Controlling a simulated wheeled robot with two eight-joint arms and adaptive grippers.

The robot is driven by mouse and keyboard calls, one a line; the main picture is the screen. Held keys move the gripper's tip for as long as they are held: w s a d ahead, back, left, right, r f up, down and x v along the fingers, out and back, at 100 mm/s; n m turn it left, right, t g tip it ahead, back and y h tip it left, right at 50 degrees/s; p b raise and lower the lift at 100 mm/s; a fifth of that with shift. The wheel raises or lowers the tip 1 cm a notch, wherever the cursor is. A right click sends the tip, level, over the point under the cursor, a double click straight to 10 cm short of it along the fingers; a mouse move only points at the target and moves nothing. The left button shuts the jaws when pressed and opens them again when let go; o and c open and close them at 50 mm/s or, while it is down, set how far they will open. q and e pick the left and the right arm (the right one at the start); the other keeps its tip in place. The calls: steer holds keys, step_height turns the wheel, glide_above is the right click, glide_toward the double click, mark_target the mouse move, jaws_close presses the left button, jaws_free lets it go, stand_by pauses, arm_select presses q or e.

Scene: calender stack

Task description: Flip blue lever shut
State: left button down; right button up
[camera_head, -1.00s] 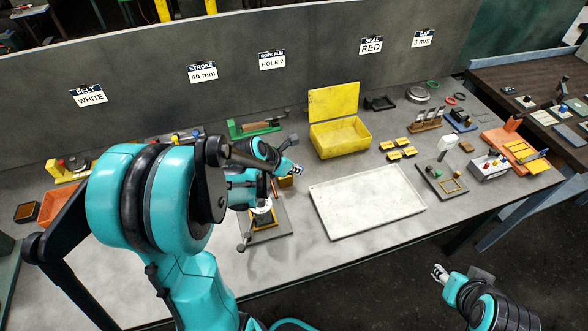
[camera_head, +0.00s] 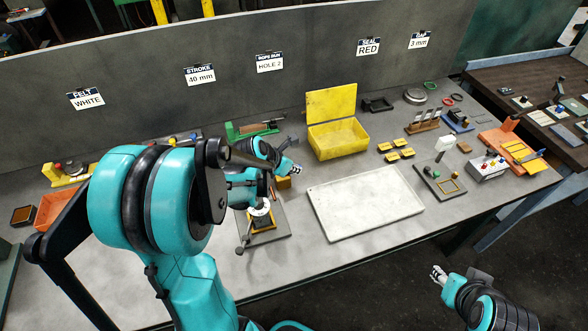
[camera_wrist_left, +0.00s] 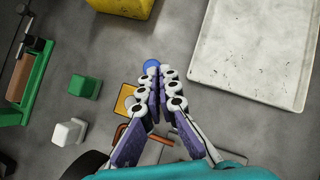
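A round blue knob (camera_wrist_left: 151,66), which looks like the end of the blue lever, shows at the fingertips of my left gripper (camera_wrist_left: 161,74) in the left wrist view. The left finger partly covers it, and the rest of the lever is hidden. I cannot tell whether the fingers touch it. The two fingers are close together and look shut, with nothing clearly held between them. In the head view my left gripper (camera_head: 294,169) is just above a small yellow-brown block (camera_head: 283,183), behind a dark fixture plate (camera_head: 278,222). My right gripper (camera_head: 437,274) hangs in front of the table, away from everything.
A white tray (camera_head: 318,205) lies to the right of the left gripper. An open yellow box (camera_head: 338,141) stands behind it. A green fixture (camera_head: 250,130) is at the back left. Green (camera_wrist_left: 82,86) and white (camera_wrist_left: 68,132) blocks show in the wrist view.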

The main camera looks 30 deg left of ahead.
arm_select(q)
steer(key=shift+w, duration=0.45)
arm_select(e)
steer(key=shift+f, duration=0.1)
stand_by(0.6)
stand_by(0.4)
arm_select(q)
steer(key=s+d+r+p, duration=0.2)
steer(key=s+r+p, duration=0.2)
steer(key=s+r, duration=0.4)
steer(key=shift+s+r, duration=0.35)
steer(key=shift+s, duration=0.55)
arm_select(e)
steer(key=r, duration=0.1)
steer(key=s+d+r, duration=0.1)
steer(key=r, duration=0.2)
steer(key=shift+s+d+r, duration=0.25)
steer(key=shift+s+d, duration=0.1)
steer(key=shift+s, duration=0.05)
